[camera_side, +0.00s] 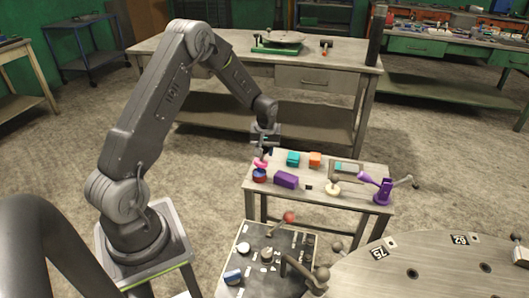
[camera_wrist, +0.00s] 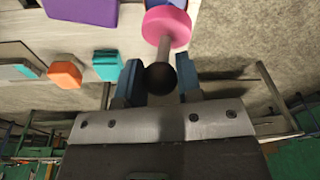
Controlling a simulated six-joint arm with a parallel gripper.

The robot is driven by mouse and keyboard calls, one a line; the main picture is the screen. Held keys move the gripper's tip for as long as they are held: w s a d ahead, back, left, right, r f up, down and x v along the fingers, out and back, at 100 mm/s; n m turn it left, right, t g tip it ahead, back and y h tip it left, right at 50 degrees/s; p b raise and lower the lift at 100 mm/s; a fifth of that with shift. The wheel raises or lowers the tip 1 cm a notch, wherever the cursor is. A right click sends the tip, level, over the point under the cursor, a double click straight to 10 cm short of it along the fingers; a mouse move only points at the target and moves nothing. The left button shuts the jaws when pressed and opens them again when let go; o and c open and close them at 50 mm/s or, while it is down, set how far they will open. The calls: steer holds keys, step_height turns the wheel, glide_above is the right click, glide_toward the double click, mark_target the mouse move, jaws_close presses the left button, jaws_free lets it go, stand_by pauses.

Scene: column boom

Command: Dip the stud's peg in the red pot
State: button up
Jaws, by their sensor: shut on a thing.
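My gripper (camera_side: 264,148) is over the left end of the small table and points down. In the wrist view its blue fingers (camera_wrist: 159,80) are shut on the stud's black ball end. The stud has a grey stem and a pink disc (camera_wrist: 166,27), and the disc also shows in the side view (camera_side: 260,162). A small blue pot with red at its top (camera_side: 259,177) stands directly under the disc. The peg beyond the disc is mostly hidden, so I cannot tell how deep it sits in the pot.
A purple block (camera_side: 286,180) stands just right of the pot. A teal block (camera_side: 293,158) and an orange block (camera_side: 315,159) are behind it. A cream knobbed piece (camera_side: 333,187) and a purple stand (camera_side: 382,190) are further right. A control panel (camera_side: 262,258) is in front.

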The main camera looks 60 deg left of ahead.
steer(key=shift+r, duration=2.9)
steer(key=shift+d, duration=0.1)
